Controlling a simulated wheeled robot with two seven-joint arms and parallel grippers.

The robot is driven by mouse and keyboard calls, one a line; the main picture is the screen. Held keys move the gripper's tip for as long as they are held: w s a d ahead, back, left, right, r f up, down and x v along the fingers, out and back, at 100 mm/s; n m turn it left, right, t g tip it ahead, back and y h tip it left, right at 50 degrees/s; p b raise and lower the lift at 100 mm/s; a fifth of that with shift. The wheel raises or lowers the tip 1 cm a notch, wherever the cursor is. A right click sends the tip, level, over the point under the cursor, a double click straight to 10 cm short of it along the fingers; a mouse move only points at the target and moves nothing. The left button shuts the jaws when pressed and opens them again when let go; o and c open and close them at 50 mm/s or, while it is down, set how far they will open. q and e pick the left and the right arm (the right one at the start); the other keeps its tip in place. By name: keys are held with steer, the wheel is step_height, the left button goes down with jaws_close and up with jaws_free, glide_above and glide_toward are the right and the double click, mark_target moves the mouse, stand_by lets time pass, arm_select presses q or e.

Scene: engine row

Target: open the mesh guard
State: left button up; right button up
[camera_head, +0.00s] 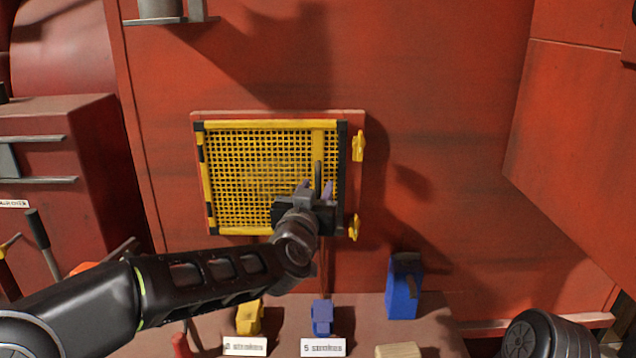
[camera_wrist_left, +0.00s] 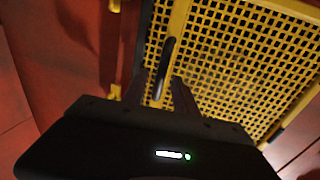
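The mesh guard (camera_head: 262,124) is a yellow mesh panel in a yellow and black frame, set in a red surround on the red wall. It looks shut, lying flat against the surround. A dark bar handle (camera_head: 318,174) stands on the yellow upright near its right side; it also shows in the left wrist view (camera_wrist_left: 168,56). My left gripper (camera_head: 316,189) is at the handle's lower part. In the left wrist view its fingers (camera_wrist_left: 165,88) are apart, with the handle's lower end between them; contact cannot be told. My right gripper is not in view.
Yellow hinge-like pieces (camera_head: 358,146) sit right of the guard. Below, a ledge carries a yellow block (camera_head: 249,317), a blue-violet block (camera_head: 321,317) and a taller blue object (camera_head: 403,290). A red cabinet (camera_head: 70,135) stands left; a red housing (camera_head: 575,130) juts out right.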

arm_select(q)
steer(key=shift+w+d, duration=0.2)
steer(key=shift+w, duration=0.8)
steer(key=shift+c, duration=0.3)
jaws_close()
stand_by(0.4)
